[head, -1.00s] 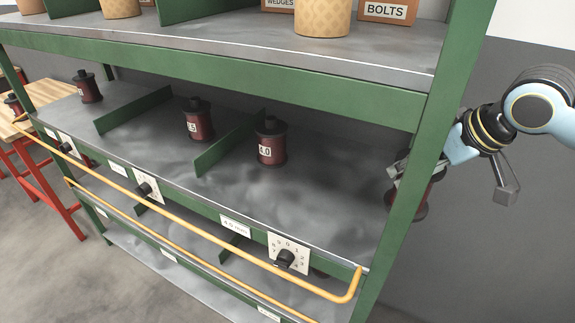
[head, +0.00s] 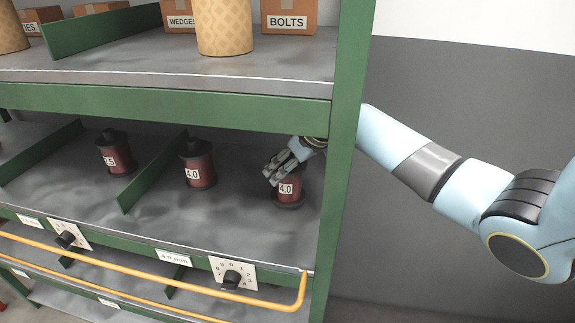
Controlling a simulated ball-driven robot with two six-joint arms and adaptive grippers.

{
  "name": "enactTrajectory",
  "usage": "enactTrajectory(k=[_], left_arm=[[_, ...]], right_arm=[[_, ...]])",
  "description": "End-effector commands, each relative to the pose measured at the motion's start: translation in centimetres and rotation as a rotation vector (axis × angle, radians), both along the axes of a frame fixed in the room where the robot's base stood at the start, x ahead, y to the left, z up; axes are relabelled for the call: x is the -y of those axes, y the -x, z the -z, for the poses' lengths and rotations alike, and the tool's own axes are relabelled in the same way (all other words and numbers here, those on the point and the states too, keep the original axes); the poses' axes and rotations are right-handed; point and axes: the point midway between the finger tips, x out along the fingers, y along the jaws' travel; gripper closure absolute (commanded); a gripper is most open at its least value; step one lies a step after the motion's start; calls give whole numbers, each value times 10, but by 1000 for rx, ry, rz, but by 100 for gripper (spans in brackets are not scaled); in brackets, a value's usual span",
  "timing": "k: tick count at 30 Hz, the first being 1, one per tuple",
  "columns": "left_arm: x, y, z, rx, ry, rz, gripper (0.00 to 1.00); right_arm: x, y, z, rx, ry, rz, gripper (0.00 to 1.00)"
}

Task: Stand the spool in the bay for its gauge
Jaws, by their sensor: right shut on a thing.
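A dark red spool (head: 287,192) with black flanges and a "4.0" label is upright inside the right-hand bay of the middle shelf (head: 235,220). My right gripper (head: 284,172) is shut on its upper part, which the fingers partly hide. I cannot tell whether its base touches the shelf. Another "4.0" spool (head: 197,166) stands to its left in the same bay, apart from it. The bay's front edge carries a "4.0 mm" tag (head: 173,258). My left gripper is not in view.
A green divider (head: 150,175) bounds the bay on the left, and a green post (head: 340,150) on the right. A spool ending in "5" (head: 115,154) stands beyond the divider. A dial (head: 232,277) and a yellow rail (head: 150,274) run along the front.

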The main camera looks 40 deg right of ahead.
Motion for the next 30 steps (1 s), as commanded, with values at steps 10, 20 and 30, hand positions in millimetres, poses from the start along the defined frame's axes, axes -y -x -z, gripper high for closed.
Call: enactTrajectory(k=[10,20,30], left_arm=[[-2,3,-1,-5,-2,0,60],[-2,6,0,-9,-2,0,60],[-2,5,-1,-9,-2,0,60]], right_arm=[[-1,-6,5,2,1,0,64],[-1,-5,8,-1,1,1,0],[1,2,-6,2,3,-1,0]])
